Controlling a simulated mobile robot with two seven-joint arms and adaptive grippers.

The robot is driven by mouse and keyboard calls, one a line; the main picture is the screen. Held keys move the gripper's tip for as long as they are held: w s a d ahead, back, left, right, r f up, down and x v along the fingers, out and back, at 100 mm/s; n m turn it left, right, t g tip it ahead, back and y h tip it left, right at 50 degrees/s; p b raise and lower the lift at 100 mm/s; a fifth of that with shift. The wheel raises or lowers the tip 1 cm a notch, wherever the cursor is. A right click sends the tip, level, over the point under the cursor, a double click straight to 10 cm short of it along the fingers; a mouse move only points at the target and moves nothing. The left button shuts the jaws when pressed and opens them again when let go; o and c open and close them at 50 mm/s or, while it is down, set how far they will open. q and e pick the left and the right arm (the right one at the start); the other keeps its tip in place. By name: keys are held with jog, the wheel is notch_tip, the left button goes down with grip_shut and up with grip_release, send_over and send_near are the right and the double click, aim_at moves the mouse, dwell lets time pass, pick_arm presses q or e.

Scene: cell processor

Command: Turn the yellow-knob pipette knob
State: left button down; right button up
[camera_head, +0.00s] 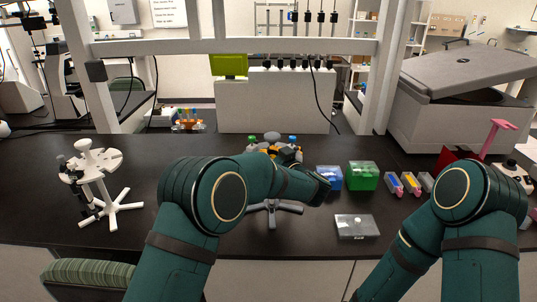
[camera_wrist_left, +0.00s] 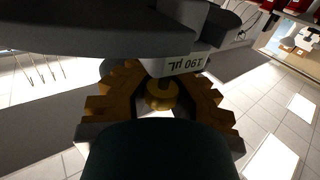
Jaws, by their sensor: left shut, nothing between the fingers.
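In the head view the pipette carousel (camera_head: 272,207) stands mid-bench, with green (camera_head: 252,139) and blue (camera_head: 292,139) knobs on top. My left forearm covers much of it, and the yellow knob is hidden there. My right gripper is out of view.
A white pipette stand (camera_head: 95,162) is on the left of the bench. Right of the carousel are a blue box (camera_head: 330,178), a green box (camera_head: 364,176) and a flat clear-lidded box (camera_head: 357,226). A large grey machine (camera_head: 435,120) stands at the back right.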

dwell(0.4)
pick_arm(q)
jog(key=c, duration=0.8)
grip_release()
jog(key=v, duration=1.2)
jog(key=shift+o, duration=0.2)
